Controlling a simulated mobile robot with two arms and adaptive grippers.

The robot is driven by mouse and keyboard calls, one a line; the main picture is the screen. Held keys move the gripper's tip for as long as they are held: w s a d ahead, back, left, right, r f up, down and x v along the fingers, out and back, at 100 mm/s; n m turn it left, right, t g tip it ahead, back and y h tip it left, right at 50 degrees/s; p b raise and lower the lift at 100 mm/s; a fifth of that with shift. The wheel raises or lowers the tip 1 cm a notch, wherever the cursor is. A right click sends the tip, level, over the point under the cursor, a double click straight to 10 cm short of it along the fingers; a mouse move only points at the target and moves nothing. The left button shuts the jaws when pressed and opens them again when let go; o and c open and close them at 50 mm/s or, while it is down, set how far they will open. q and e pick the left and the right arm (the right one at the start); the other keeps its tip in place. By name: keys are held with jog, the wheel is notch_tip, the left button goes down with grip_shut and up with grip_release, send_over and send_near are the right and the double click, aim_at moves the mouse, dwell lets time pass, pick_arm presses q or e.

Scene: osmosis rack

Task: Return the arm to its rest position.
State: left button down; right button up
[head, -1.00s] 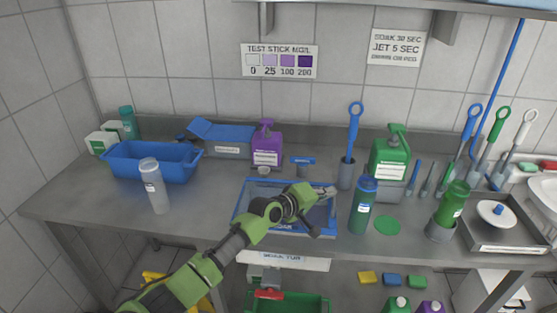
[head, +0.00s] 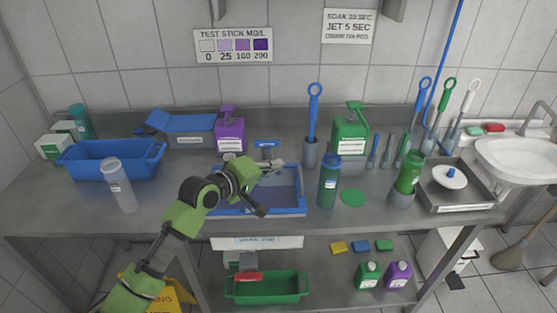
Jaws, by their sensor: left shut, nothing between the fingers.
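My left arm comes in from the bottom left, and its left gripper (head: 277,163) is over the back part of the blue-rimmed tray (head: 262,213) on the steel counter. The gripper is shut and holds nothing. My green arm links hide the tray's left part. My right gripper is not in view.
A clear bottle (head: 120,186) and blue bin (head: 112,160) stand to the left. A purple jug (head: 229,135) is behind the tray. A dark green bottle (head: 329,183), green jug (head: 349,133) and brush (head: 312,115) stand to the right. A green crate (head: 267,288) is below.

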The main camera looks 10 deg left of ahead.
pick_arm(q)
jog(key=s+d+f+m+g+y, duration=0.2)
jog(key=s+f+m+g, duration=0.25)
jog(key=s+f, duration=0.95)
jog(key=s+a+f+m+g+y, duration=0.1)
jog(key=s+a+f+m+g, duration=0.1)
jog(key=s, duration=0.7)
jog(key=s+a+f+m+g+y, duration=0.1)
jog(key=s+a+m+y, duration=0.1)
jog(key=s, duration=0.7)
jog(key=s+a+f+m+g+y, duration=0.1)
jog(key=s+a+f+m+g, duration=0.1)
jog(key=s, duration=0.7)
notch_tip(320, 180, down, 28)
jog(key=s+g+b, duration=0.1)
jog(key=s, duration=0.1)
jog(key=s+a+f+g+b, duration=0.1)
jog(key=s+a+f, duration=0.1)
jog(key=s+f, duration=1.4)
jog(key=shift+s+a+f+m, duration=0.35)
jog(key=shift+a+f+m, duration=0.1)
jog(key=shift+f, duration=0.2)
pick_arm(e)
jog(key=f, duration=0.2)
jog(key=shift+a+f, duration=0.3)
pick_arm(q)
jog(key=shift+g, duration=0.25)
